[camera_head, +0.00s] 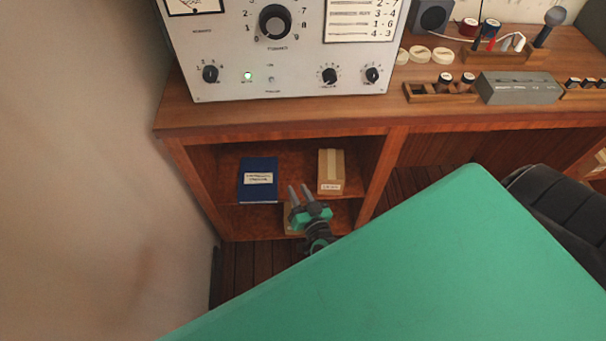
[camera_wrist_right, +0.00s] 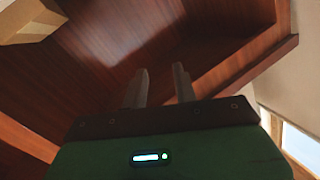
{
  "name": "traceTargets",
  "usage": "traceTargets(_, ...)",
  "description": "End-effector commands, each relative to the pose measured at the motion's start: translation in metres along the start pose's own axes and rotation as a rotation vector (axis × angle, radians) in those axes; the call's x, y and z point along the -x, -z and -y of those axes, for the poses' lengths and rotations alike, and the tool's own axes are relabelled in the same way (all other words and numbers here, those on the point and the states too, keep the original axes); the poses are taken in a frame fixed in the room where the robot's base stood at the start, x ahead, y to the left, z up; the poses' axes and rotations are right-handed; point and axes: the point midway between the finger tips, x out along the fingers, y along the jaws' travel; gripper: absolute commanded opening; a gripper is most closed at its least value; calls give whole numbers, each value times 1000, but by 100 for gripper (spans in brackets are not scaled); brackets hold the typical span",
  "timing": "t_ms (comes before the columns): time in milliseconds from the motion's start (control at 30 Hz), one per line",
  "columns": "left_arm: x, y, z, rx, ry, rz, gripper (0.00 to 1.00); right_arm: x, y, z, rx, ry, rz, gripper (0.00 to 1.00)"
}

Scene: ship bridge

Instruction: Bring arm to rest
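My right gripper (camera_head: 300,190) is in front of the open shelf unit (camera_head: 172,150) under the desk, between a blue binder and a cardboard box. Its two grey fingers stand apart with nothing between them. In the right wrist view the gripper (camera_wrist_right: 161,82) also shows open and empty, facing the wooden inside of the shelf. Most of the right arm is hidden in the head view. My left gripper is in neither view.
The blue binder (camera_head: 258,188) and the cardboard box (camera_head: 331,172) stand on the shelf. A grey instrument panel (camera_head: 300,75) sits on the desk above. A black chair (camera_head: 565,200) is at the right. A bare wall (camera_head: 90,150) fills the left.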

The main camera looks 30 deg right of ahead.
Motion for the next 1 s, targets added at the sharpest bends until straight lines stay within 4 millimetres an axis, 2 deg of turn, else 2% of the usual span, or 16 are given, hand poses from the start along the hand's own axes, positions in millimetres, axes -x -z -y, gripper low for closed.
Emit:
traceTargets(533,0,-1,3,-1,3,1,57,0,-1,0,1,0,2,29)
traceTargets(633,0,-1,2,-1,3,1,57,2,-12,-3,15,5,29,29)
traceTargets(733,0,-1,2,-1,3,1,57,12,-49,-12,58,19,118,29)
traceTargets(833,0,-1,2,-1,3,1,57,34,-109,-28,127,40,271,29)
traceTargets(900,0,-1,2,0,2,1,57,58,-155,-44,178,52,402,29)
traceTargets(967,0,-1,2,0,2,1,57,82,-192,-59,219,60,515,29)
traceTargets(1000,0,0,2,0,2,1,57,100,-215,-69,247,63,590,29)
